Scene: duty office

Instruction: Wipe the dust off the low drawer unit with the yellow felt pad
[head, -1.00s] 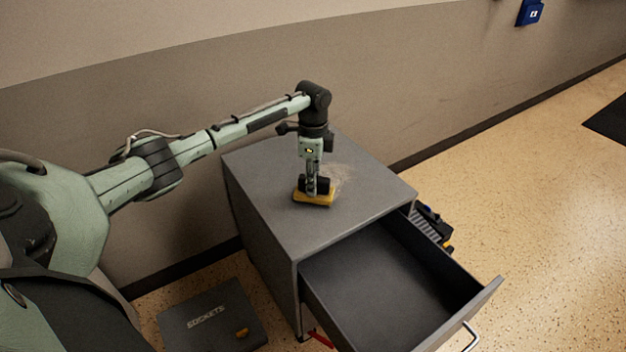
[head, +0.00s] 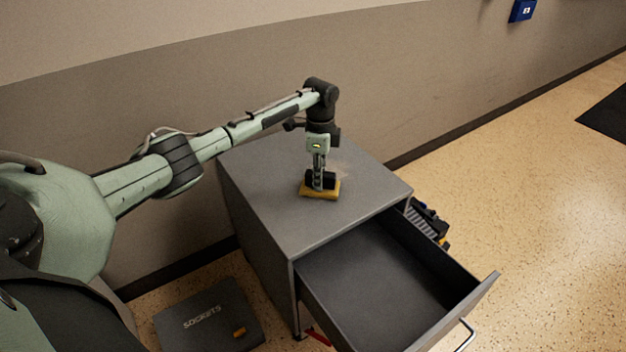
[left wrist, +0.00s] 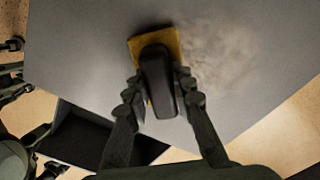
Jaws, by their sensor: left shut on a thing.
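The grey low drawer unit (head: 262,205) stands against the wall with its top drawer pulled open. My left gripper (head: 320,180) points down over its top, shut on the black handle of the yellow felt pad (head: 330,194). The pad appears to rest flat on the top. In the left wrist view the pad (left wrist: 136,45) is partly hidden under its black handle (left wrist: 158,85), between the fingers. A pale dust patch (left wrist: 222,55) lies to the right of the pad there; in the head view it is partly hidden behind the gripper.
The open, empty drawer (head: 385,285) juts out toward the lower right, with a metal handle (head: 462,338). A dark case marked SOCKETS (head: 205,318) lies on the floor at left. A dark item (head: 430,222) sits beyond the unit's right side. The floor at right is mostly clear.

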